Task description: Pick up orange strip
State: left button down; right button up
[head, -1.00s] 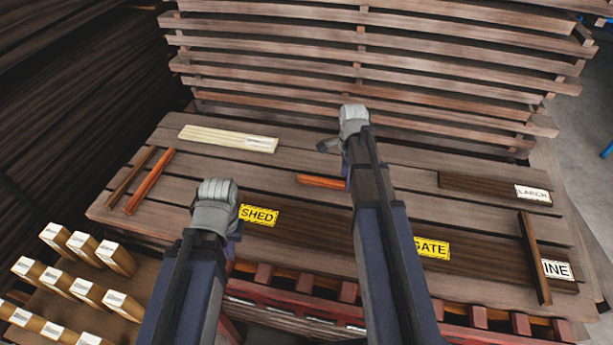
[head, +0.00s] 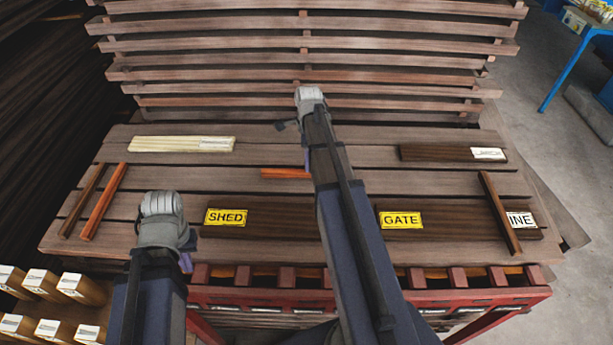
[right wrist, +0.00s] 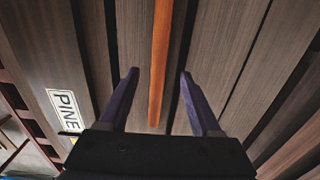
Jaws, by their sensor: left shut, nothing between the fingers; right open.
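A short orange strip (head: 285,173) lies on the plank table, left of my right arm in the head view; its right end is hidden behind that arm. My right gripper (head: 308,162) is above it, mostly hidden by its own wrist. In the right wrist view an orange strip (right wrist: 161,40) runs between the open, empty fingers (right wrist: 159,73), apart from both. A longer orange-red strip (head: 104,202) lies at the table's left, beside a brown strip (head: 83,201). My left gripper (head: 186,262) is shut and empty near the front edge, left of the SHED label.
Dark boards carry SHED (head: 226,217) and GATE (head: 401,220) labels. A dark strip (head: 499,212) lies across another labelled board. Pale strips (head: 165,144) lie at the back left. Stacked planks (head: 300,45) rise behind the table. Labelled wooden blocks (head: 40,283) stand at lower left.

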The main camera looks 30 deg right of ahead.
aim_at(307, 174)
pick_arm(q)
jog(key=shift+f+b, duration=2.65)
pick_arm(e)
jog(key=shift+a+f, duration=0.2)
jog(key=shift+f, duration=2.45)
pick_arm(q)
jog(key=shift+r, duration=0.1)
pick_arm(e)
jog(key=shift+r, duration=0.1)
grip_shut()
